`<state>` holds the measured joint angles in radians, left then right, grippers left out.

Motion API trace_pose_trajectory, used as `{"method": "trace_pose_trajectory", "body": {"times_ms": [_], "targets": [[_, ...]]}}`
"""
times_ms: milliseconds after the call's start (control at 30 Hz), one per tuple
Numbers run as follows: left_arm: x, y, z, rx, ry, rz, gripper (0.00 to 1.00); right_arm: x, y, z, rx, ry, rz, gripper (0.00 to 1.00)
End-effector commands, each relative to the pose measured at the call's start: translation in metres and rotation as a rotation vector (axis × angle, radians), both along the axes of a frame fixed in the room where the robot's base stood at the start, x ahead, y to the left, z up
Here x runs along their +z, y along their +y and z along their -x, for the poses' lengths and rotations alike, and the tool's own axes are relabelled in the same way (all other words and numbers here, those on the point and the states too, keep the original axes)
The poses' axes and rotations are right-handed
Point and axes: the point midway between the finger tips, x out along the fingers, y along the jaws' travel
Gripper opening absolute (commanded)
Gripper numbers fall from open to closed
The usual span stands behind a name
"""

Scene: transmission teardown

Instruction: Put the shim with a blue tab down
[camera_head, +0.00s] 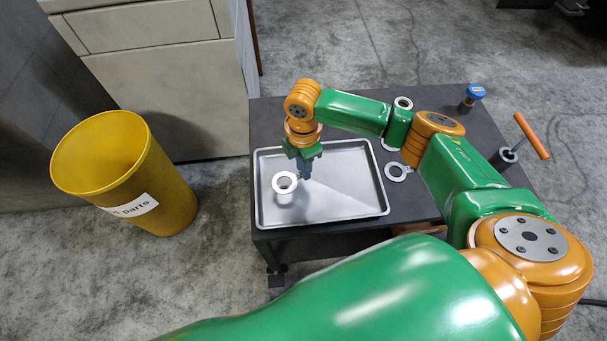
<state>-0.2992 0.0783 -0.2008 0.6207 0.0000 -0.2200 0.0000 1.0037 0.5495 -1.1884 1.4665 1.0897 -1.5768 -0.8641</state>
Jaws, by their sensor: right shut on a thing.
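My right gripper (306,174) is over the metal tray (350,205), pointing down. It is shut on a thin piece that I take to be the shim with a blue tab. The piece is too small and too covered by the fingers to make out its shape or its tab. I cannot tell whether it touches the tray floor. A pale flanged ring (285,183) is in the tray just left of the fingers. My left gripper is out of view.
The tray is on a dark table (290,239). Flat metal rings (397,172) lie right of the tray, near my right arm. A blue-capped part (474,93) and an orange-handled tool (530,136) stand farther right. A yellow bin (130,180) stands left. The tray's right side is bare.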

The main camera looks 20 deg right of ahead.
Motion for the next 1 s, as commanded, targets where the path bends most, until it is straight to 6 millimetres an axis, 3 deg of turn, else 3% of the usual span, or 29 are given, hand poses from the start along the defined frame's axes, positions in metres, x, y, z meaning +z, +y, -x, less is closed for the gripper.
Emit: {"method": "trace_pose_trajectory", "body": {"times_ms": [167,467,500,600,867,1000], "targets": [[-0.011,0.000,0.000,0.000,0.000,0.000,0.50,-0.032,0.000,0.000,-0.001,0.001,0.001,0.00],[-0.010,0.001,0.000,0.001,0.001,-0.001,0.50,-0.033,0.000,0.000,-0.001,0.000,0.001,0.00],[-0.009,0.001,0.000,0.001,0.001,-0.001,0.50,-0.034,0.000,0.000,-0.001,0.000,0.001,0.30],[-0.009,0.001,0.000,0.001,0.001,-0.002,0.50,-0.033,0.000,0.000,-0.001,-0.001,0.001,0.54],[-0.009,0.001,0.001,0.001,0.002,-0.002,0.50,-0.033,0.000,0.000,-0.001,0.000,0.001,0.54],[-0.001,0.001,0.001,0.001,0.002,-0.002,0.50,-0.013,0.000,-0.001,-0.002,-0.001,-0.001,0.54]]}}
